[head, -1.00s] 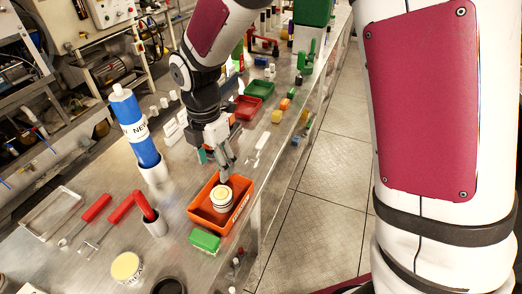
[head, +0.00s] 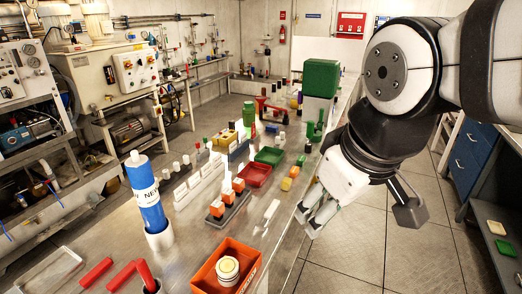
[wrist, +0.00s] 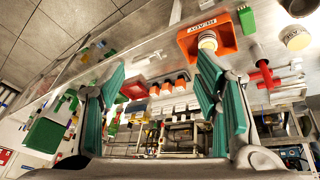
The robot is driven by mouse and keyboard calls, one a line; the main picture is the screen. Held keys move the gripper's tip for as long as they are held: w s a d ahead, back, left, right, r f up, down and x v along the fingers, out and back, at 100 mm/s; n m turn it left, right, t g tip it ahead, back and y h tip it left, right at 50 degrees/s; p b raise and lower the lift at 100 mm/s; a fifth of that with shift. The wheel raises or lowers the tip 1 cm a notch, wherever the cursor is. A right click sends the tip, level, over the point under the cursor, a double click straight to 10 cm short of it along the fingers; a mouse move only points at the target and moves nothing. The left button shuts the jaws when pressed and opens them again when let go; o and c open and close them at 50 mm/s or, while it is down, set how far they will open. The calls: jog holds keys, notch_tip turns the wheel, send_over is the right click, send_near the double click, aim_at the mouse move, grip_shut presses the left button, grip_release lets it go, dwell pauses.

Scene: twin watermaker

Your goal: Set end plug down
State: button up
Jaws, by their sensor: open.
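The end plug (head: 228,268), a short cream-white cylinder, stands upright in the orange tray (head: 255,258) at the bottom of the head view. In the wrist view the plug (wrist: 208,40) shows beyond one finger, in the orange tray (wrist: 188,42). My gripper (head: 311,221) is open and empty. It hangs to the right of the tray and farther back, near the bench's right edge, apart from the plug. In the wrist view the green-padded fingers (wrist: 160,80) are spread wide with nothing between them.
A blue filter bottle (head: 146,195) stands in a white holder on the left. Red tools (head: 125,274) lie near the front. Behind the tray are a grey rack of orange-white pieces (head: 228,205), a red tray (head: 255,175) and a green tray (head: 269,156).

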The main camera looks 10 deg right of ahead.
jog(key=s+m, duration=0.1)
jog(key=s+d+m, duration=0.1)
jog(key=s+m, duration=0.1)
jog(key=m, duration=0.1)
jog(key=shift+s+d+r+t, duration=0.15)
jog(key=shift+s+r+t, duration=0.15)
jog(key=shift+s+t, duration=0.1)
dwell(0.9)
